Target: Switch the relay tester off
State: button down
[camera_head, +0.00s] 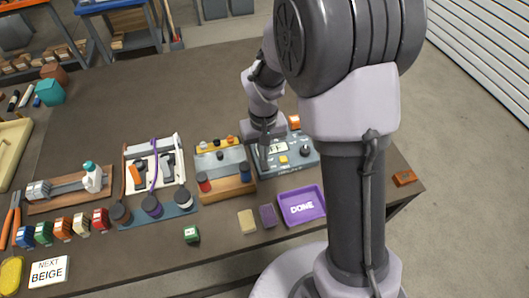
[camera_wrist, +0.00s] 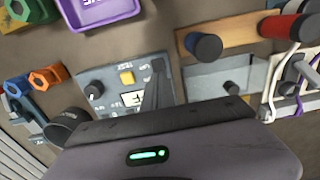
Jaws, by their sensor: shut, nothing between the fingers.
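The relay tester (camera_head: 299,162) is a grey-blue box on the bench, to the right of the middle. It also shows in the wrist view (camera_wrist: 113,105). Its top has a yellow button (camera_wrist: 127,77), a small white display (camera_wrist: 132,98) and a dark knob (camera_wrist: 97,88). The display's dark characters are only partly visible. My gripper (camera_head: 264,164) is shut and empty over the tester's left part in the head view. In the wrist view its closed fingers (camera_wrist: 157,68) reach over the panel beside the yellow button and hide what lies under them. I cannot tell whether the fingertips touch the panel.
A wooden block with red and blue knobs (camera_head: 235,188) stands just left of the tester. A purple "DONE" tray (camera_head: 301,206) lies in front. The bench's front middle has bare room.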

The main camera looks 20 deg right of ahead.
aim_at(265, 170)
notch_tip(265, 170, up, 11)
jog(key=s+p, duration=0.1)
jog(key=p, duration=0.2)
jog(key=shift+s+f, duration=0.15)
jog(key=shift+s, duration=0.15)
jog(key=s+a+r+m+t+y+b, duration=0.1)
jog(key=s+r+m+t, duration=0.1)
jog(key=s+r, duration=0.4)
jog(key=s+a+r+m+t+y+b, duration=0.1)
jog(key=s+a+r+m+t+b, duration=0.1)
jog(key=s+r, duration=0.4)
jog(key=s+t, duration=0.1)
jog(key=s, duration=0.4)
jog(key=shift+s+t, duration=0.2)
jog(key=shift+t, duration=0.2)
jog(key=shift+a, duration=0.1)
